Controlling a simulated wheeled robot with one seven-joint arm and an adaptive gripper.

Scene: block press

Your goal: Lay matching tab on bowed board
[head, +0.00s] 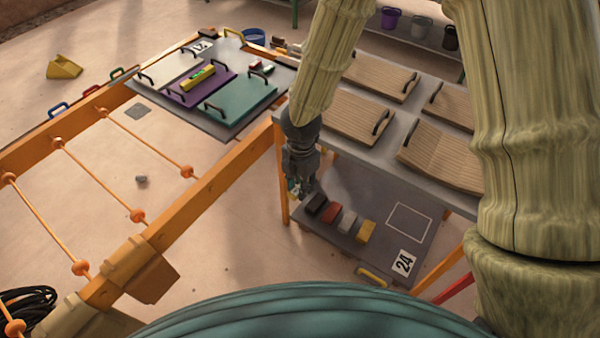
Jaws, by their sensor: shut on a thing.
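Several wooden boards with dark handles lie on the grey table. The near right board (440,157) looks bent along its middle; the near left board (357,118), far left board (381,74) and far right board (458,102) look flatter. On the lower shelf (335,252) sit a dark tab (315,203), a red tab (331,213), a grey tab (348,222) and a yellow tab (366,231) in a row. My gripper (296,188) points down at the left end of this row. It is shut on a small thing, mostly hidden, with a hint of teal.
An orange rail (215,182) and table post (281,175) stand left of my gripper. White (168,68), purple (190,97) and teal (241,97) panels lie on a grey platform further back.

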